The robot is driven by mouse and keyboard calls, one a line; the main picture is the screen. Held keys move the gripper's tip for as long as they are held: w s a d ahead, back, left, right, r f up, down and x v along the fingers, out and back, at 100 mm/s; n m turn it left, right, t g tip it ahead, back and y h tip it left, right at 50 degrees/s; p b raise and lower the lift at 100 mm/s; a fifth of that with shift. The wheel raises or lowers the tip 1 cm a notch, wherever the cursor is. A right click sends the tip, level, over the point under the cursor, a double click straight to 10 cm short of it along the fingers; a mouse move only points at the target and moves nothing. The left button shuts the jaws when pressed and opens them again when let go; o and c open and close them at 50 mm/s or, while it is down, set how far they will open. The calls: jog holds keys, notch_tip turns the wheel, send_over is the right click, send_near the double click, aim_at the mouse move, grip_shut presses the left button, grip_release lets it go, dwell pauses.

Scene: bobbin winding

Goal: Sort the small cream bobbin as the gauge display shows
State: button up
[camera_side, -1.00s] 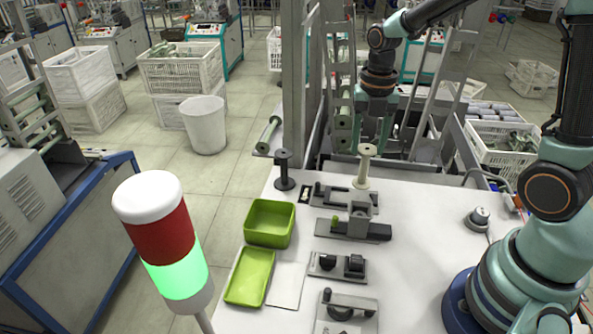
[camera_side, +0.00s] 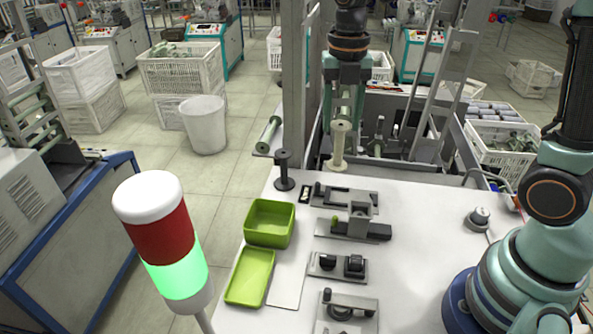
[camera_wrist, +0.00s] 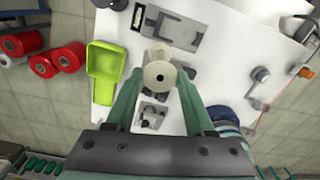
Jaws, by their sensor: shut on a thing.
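The small cream bobbin (camera_side: 339,150) hangs upright in my gripper (camera_side: 343,118), above the far end of the white table. In the wrist view the cream bobbin (camera_wrist: 159,74) shows end-on between the two fingers of my gripper (camera_wrist: 161,66), which is shut on it. The gauge display (camera_side: 304,193) is a small dark panel near the far left table edge; it also shows in the wrist view (camera_wrist: 137,17). Its reading is too small to make out. A deep green bin (camera_side: 270,239) and a shallow green tray (camera_side: 248,296) stand along the left table edge.
A black bobbin (camera_side: 284,171) stands by the far left corner. Several grey fixtures (camera_side: 345,228) line the table's middle. A stack light (camera_side: 165,235) glows green in front.

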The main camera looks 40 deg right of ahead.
jog(key=s+a+n, duration=0.2)
jog(key=a+n, duration=0.2)
jog(key=a, duration=1.8)
notch_tip(320, 180, down, 10)
jog(key=shift+w+a, duration=0.2)
jog(key=shift+a, duration=0.15)
jog(key=shift+f, duration=0.95)
dwell(0.5)
jog(key=o, duration=1.1)
jog(key=shift+o, duration=0.2)
